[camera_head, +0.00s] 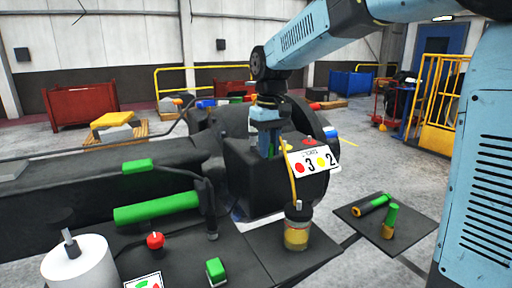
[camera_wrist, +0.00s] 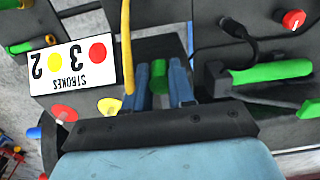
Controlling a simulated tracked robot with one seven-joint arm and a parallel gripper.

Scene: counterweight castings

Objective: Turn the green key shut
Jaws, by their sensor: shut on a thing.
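The green key (camera_wrist: 158,72) stands on the black block (camera_head: 240,180). It is a small green piece between my fingers in the wrist view. My gripper (camera_wrist: 159,86) is shut on it, with one blue finger on each side. In the head view my gripper (camera_head: 267,146) points down onto the top of the block, and a little green (camera_head: 271,150) shows by the fingers. The fingers hide much of the key, and I cannot tell how far it is turned.
A red knob (camera_head: 309,141) and a yellow knob (camera_wrist: 110,106) sit close by. A white STROKES card (camera_head: 313,159) leans at the block's front. A yellow cable drops to a yellow-banded canister (camera_head: 297,230). A long green handle (camera_head: 157,207) lies left. A dark mat (camera_head: 352,220) holds green-gripped pieces.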

